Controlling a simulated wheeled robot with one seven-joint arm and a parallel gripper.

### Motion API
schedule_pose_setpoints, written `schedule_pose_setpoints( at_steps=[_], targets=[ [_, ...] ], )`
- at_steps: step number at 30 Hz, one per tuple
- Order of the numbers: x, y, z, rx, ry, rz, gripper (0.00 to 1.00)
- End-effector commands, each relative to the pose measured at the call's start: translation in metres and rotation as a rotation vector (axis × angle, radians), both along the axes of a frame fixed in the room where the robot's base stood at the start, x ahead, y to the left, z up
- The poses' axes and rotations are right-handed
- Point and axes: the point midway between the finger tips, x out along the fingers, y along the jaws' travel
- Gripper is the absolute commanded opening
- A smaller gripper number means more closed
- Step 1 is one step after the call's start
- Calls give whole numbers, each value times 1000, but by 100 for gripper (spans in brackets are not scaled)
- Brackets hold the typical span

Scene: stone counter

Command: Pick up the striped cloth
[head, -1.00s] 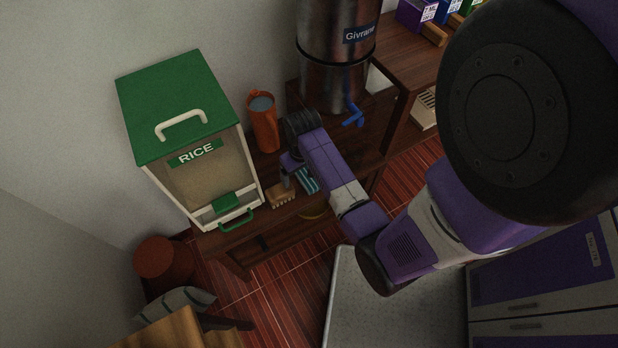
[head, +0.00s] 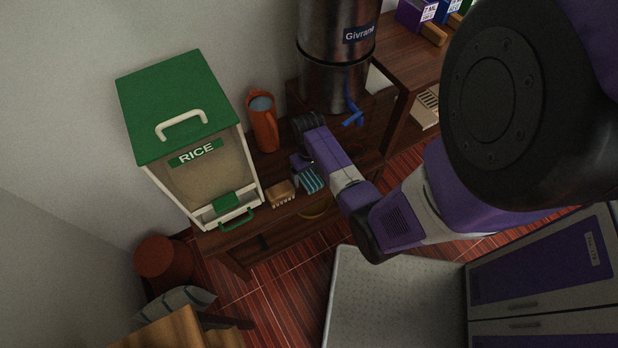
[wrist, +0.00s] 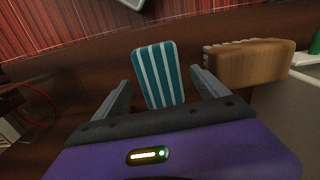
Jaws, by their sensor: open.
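The striped cloth (head: 310,180) is teal with white stripes. It lies on the dark wooden table beside a wooden brush. In the wrist view the cloth (wrist: 158,75) lies ahead of my gripper (wrist: 160,88), between the lines of its two fingers. My gripper (head: 301,164) is open and empty, close to the cloth. I cannot tell whether the fingers touch the cloth.
The wooden brush (head: 281,193) lies just left of the cloth; it also shows in the wrist view (wrist: 248,63). An orange pitcher (head: 264,124) and a rice dispenser (head: 205,180) stand behind and left. A metal urn (head: 330,75) with a blue tap (head: 353,116) stands behind right.

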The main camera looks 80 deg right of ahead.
Motion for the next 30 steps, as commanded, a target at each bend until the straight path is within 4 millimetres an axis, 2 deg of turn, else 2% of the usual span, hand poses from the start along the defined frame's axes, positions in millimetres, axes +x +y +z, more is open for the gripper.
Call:
schedule_pose_setpoints(
  at_steps=[6,15,16,25,30],
  targets=[
    [0,0,0,-1,-1,0,82],
    [0,0,0,-1,-1,0,23],
    [0,0,0,-1,-1,0,18],
    [0,0,2,-1,-1,0,18],
    [1,0,15,-2,-2,1,18]
  ],
)
